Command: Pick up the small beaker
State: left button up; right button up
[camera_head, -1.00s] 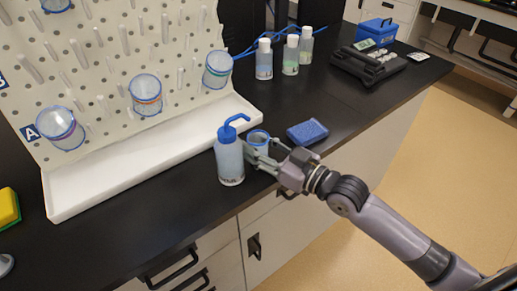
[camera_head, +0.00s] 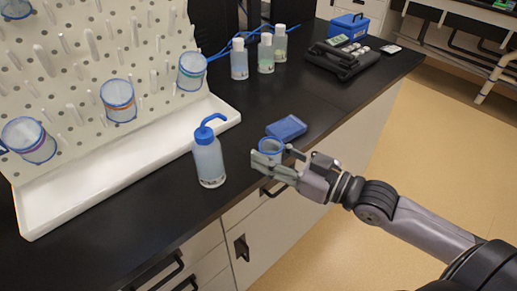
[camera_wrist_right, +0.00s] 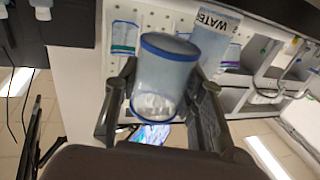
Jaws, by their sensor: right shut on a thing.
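The small beaker (camera_head: 270,147) is clear with a blue rim. My right gripper (camera_head: 274,160) is shut on it near the front edge of the black bench, right of the wash bottle. In the right wrist view the beaker (camera_wrist_right: 162,75) sits between the two fingers of my right gripper (camera_wrist_right: 160,95), one on each side. In the head view the fingers hide its lower part, so I cannot tell how far it is above the bench. My left gripper is not in view.
A wash bottle (camera_head: 208,158) with a blue spout stands left of the beaker. A blue sponge-like block (camera_head: 286,128) lies just behind it. A white pegboard with a tray (camera_head: 120,180) holds other beakers. Bottles (camera_head: 265,53) and a black case (camera_head: 335,65) stand farther back.

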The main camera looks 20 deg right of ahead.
aim_at(280, 160)
jog(key=shift+v, duration=3.3)
jog(key=shift+p+v, duration=0.55)
jog(key=shift+v, duration=0.7)
jog(key=shift+s+r, duration=0.1)
jog(key=shift+s, duration=0.1)
